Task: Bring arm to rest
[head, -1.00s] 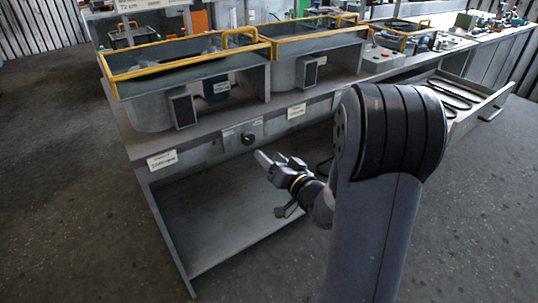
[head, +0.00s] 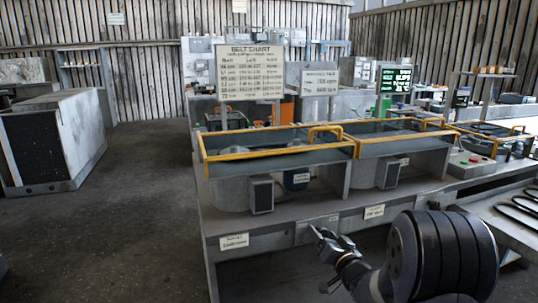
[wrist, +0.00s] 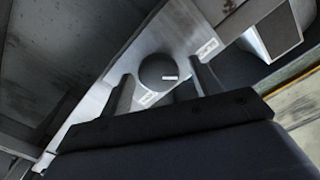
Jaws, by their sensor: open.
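My gripper (head: 327,240) is in front of the workbench (head: 275,228), at the lower right of the head view. In the wrist view my gripper (wrist: 160,82) has its two fingers apart with nothing held between them. A dark round knob (wrist: 157,70) on the bench's front panel shows beyond the fingers. I cannot tell the exact gap between the fingertips and the knob. My arm (head: 440,255) is bent at the lower right.
An open drawer with dark belts (head: 520,208) juts out at the right. A belt chart (head: 250,72) stands behind. A grey cabinet (head: 55,140) stands at the left, with clear floor (head: 120,220) between.

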